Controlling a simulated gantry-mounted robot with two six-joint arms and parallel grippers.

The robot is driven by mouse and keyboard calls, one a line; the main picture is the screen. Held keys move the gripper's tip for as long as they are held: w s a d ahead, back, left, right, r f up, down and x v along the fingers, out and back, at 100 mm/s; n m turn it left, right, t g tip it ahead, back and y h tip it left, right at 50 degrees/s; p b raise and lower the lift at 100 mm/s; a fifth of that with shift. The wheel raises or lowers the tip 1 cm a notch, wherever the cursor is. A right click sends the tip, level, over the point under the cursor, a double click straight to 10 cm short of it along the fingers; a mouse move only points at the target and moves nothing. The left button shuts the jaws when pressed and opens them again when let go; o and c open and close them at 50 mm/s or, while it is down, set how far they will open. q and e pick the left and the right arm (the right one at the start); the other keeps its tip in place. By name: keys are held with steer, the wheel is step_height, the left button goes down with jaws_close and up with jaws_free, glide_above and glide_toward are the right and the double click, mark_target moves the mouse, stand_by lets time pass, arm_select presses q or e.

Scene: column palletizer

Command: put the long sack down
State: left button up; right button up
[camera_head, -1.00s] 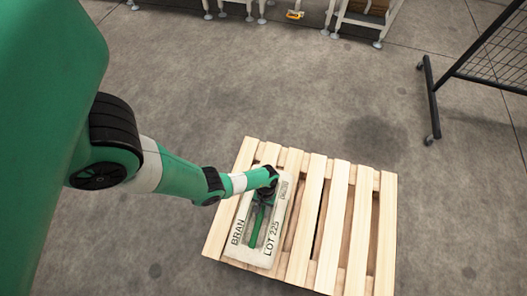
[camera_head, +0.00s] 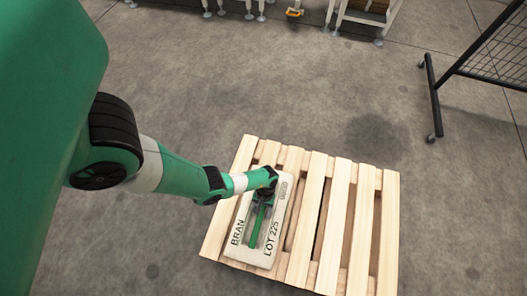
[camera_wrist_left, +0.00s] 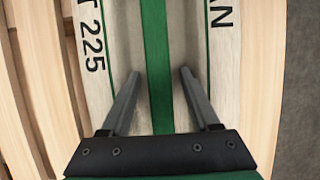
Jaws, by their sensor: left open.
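The long sack (camera_head: 271,249) is pale, with a green stripe and the words BRAN and LOT 225. It lies flat on the left part of the wooden pallet (camera_head: 330,220). My left gripper (camera_head: 262,215) is over the sack's middle, pointing down at it. In the left wrist view the open fingers (camera_wrist_left: 158,85) stand on either side of the green stripe, above the sack (camera_wrist_left: 215,60), with nothing gripped between them. The arm hides part of the sack's far end. My right gripper is not in view.
The pallet's middle and right slats are bare. A black wheeled mesh rack (camera_head: 436,95) stands at the upper right. White-legged frames (camera_head: 350,20) stand along the top edge. The concrete floor (camera_head: 330,90) between is clear.

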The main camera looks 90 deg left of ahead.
arm_select(q)
steer(key=p+v, duration=1.1)
steer(key=shift+r, duration=0.25)
steer(key=shift+a+r+p, duration=0.25)
steer(key=shift+r+p, duration=0.1)
steer(key=shift+p, duration=0.1)
